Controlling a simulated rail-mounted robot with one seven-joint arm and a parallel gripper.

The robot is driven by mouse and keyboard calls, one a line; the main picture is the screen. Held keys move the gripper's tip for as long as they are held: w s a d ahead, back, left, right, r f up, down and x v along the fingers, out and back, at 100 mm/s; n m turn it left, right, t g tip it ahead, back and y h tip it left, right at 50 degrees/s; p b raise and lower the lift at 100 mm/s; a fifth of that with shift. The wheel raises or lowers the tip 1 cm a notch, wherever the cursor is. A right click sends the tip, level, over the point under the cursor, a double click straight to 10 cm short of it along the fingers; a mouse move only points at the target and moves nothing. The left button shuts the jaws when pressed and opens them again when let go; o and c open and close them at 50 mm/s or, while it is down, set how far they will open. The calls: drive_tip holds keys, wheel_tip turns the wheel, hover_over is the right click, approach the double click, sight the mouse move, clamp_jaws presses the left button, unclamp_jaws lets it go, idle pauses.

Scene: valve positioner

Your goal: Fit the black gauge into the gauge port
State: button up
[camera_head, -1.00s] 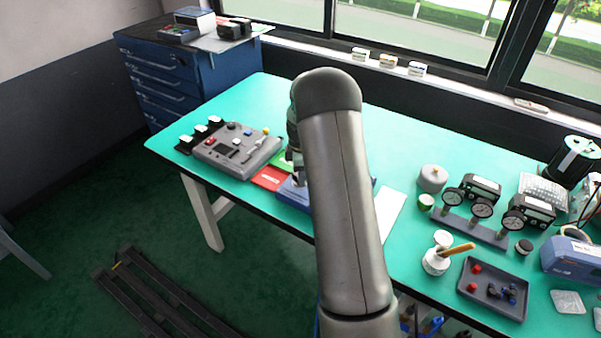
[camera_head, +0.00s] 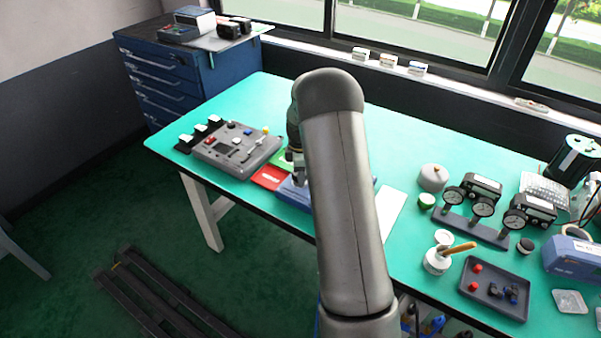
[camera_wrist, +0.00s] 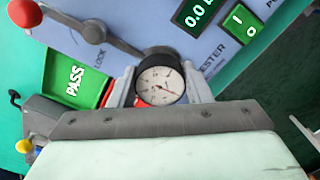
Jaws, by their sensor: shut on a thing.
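In the wrist view, a round gauge (camera_wrist: 160,84) with a black rim, white dial and red needle sits between the pale fingers of my gripper (camera_wrist: 158,94). The fingers are shut on its sides, with the dial facing the camera. The gauge is at the blue-grey face of a tester (camera_wrist: 190,45); I cannot tell whether it touches it. In the head view, my arm hides the gauge and most of the blue tester (camera_head: 288,194). I cannot make out the gauge port in either view.
A lever with a red knob (camera_wrist: 25,13) and a green PASS sign (camera_wrist: 74,76) lie close left of the gauge. A grey control panel (camera_head: 236,150) stands left on the green bench. A gauge rack (camera_head: 470,226) and grey parts tray (camera_head: 494,287) stand right.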

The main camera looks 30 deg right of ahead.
drive_tip(key=shift+f, duration=0.4)
drive_tip(key=o, duration=0.7)
drive_tip(key=shift+o, duration=0.2)
drive_tip(key=shift+r+p, duration=2.75)
drive_tip(key=shift+r, duration=2.8)
drive_tip(key=shift+r, duration=0.1)
wheel_tip(320, 180, up, 7)
drive_tip(key=p, duration=0.4)
